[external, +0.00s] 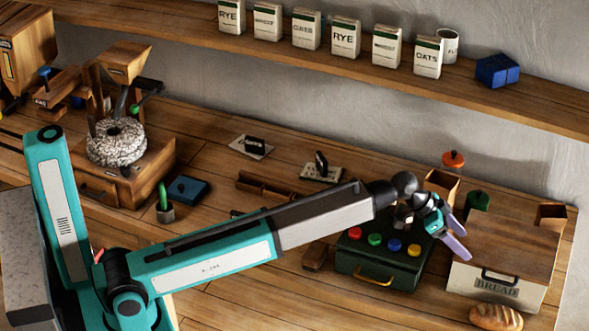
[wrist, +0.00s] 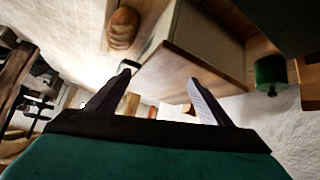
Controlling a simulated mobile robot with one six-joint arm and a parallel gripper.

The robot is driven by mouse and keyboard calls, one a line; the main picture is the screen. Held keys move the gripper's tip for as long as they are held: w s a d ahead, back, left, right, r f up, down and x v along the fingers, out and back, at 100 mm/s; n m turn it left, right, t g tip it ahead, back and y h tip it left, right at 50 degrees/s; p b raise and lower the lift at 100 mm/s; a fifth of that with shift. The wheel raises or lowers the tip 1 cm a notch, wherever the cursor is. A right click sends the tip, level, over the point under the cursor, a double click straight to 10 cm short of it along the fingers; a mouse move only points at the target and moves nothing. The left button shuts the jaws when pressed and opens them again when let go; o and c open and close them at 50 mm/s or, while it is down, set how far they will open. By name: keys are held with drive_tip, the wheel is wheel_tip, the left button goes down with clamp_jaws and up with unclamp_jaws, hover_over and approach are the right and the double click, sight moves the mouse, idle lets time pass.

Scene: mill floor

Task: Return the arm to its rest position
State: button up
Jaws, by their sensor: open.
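My gripper (external: 455,228) is at the end of my teal and grey arm, which stretches to the right across the wooden bench. Its two purple-grey fingers are spread apart with nothing between them. It hangs just left of the bread box (external: 503,252) and above the right end of a dark green box with coloured buttons (external: 375,262). In the wrist view, my gripper (wrist: 160,92) shows both fingers apart, with the bread box (wrist: 196,45) beyond them. I cannot tell how far the fingertips are from the box.
A bread loaf (external: 496,317) lies before the bread box. A green canister (external: 477,201) and a wooden box with an orange-topped item (external: 442,185) stand behind it. A stone mill (external: 117,143) is at left.

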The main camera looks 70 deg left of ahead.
drive_tip(key=s+d+f+m+g+h, duration=0.1)
drive_tip(key=s+d+f, duration=0.25)
drive_tip(key=d, duration=0.55)
drive_tip(key=s+d+f+m+h, duration=0.15)
drive_tip(key=s+d, duration=0.25)
drive_tip(key=d, duration=0.5)
drive_tip(key=s+d+f+g+y, duration=0.1)
drive_tip(key=s+d+f, duration=0.2)
drive_tip(key=s+f, duration=0.35)
drive_tip(key=s+a+f+n+g+y, duration=0.1)
drive_tip(key=s+a+f+g, duration=0.1)
drive_tip(key=s+a+f, duration=0.6)
drive_tip(key=s+a+f+n+g+y+b, duration=0.1)
drive_tip(key=s+a+f, duration=0.3)
drive_tip(key=f, duration=0.8)
drive_tip(key=s+a+f+n+g+y, duration=0.2)
drive_tip(key=s+a+f, duration=0.45)
drive_tip(key=f, duration=0.35)
drive_tip(key=s+a+f+n+g, duration=0.1)
drive_tip(key=s+a+f, duration=0.3)
drive_tip(key=s, duration=0.6)
drive_tip(key=s+a+f+n+g+y, duration=0.1)
drive_tip(key=s+a+f+g, duration=0.2)
drive_tip(key=s, duration=0.8)
drive_tip(key=s+a+f+n+g+y, duration=0.1)
drive_tip(key=s+a+f+g, duration=0.1)
drive_tip(key=s+a+f, duration=0.4)
drive_tip(key=s, duration=0.4)
drive_tip(key=shift+s+g+b, duration=0.3)
